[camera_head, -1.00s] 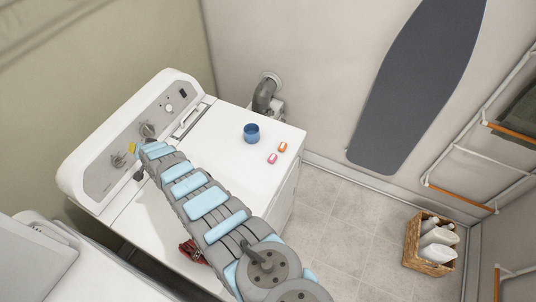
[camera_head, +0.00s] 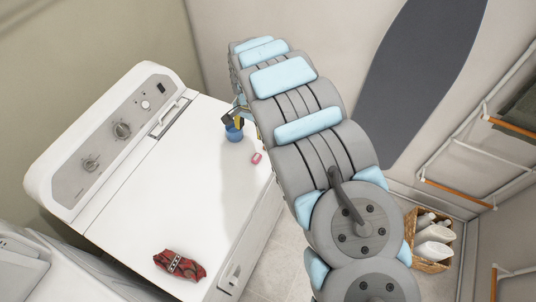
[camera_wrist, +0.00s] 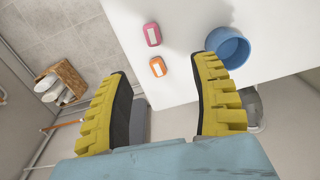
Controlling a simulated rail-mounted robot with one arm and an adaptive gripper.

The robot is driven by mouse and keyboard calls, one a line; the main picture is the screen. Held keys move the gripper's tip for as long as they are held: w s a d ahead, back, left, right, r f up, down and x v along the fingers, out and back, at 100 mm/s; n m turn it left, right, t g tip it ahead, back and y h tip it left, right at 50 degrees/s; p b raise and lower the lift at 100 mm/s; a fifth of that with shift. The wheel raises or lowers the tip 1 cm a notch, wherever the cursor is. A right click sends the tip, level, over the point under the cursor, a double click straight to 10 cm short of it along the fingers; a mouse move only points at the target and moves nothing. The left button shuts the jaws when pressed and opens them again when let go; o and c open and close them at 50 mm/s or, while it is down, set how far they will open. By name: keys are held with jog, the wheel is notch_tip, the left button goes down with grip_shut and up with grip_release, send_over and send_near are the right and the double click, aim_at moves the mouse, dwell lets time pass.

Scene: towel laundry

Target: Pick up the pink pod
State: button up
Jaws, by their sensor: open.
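The pink pod (camera_head: 256,158) lies on the white machine top (camera_head: 185,190), near its right edge and beside the blue cup (camera_head: 234,133). In the wrist view the pink pod (camera_wrist: 152,34) is at the top middle, beyond my fingertips. An orange pod (camera_wrist: 158,66) lies closer to my gripper (camera_wrist: 160,75); in the head view my arm hides it. The blue cup (camera_wrist: 228,47) is close to the right finger in the wrist view; whether they touch I cannot tell. My gripper is open, with nothing between its yellow fingers.
A red patterned cloth bundle (camera_head: 180,265) lies at the near end of the machine top. The ironing board (camera_head: 425,80) leans on the wall behind my arm. A wicker basket with white bottles (camera_head: 433,240) stands on the floor at right. The middle of the machine top is clear.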

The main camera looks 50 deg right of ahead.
jog(key=s, duration=0.1)
jog(key=b, duration=0.2)
send_over(256, 157)
jog(key=shift+s+f, duration=0.15)
jog(key=shift+f, duration=2.8)
jog(key=shift+s+f, duration=0.15)
jog(key=shift+f, duration=2.8)
jog(key=shift+w+d+f, duration=0.1)
jog(key=shift+w+f, duration=0.05)
jog(key=shift+f, duration=0.45)
jog(key=shift+w+f, duration=0.15)
jog(key=shift+f, duration=0.45)
jog(key=shift+f+b, duration=0.3)
jog(key=shift+f, duration=1.1)
jog(key=c, duration=1)
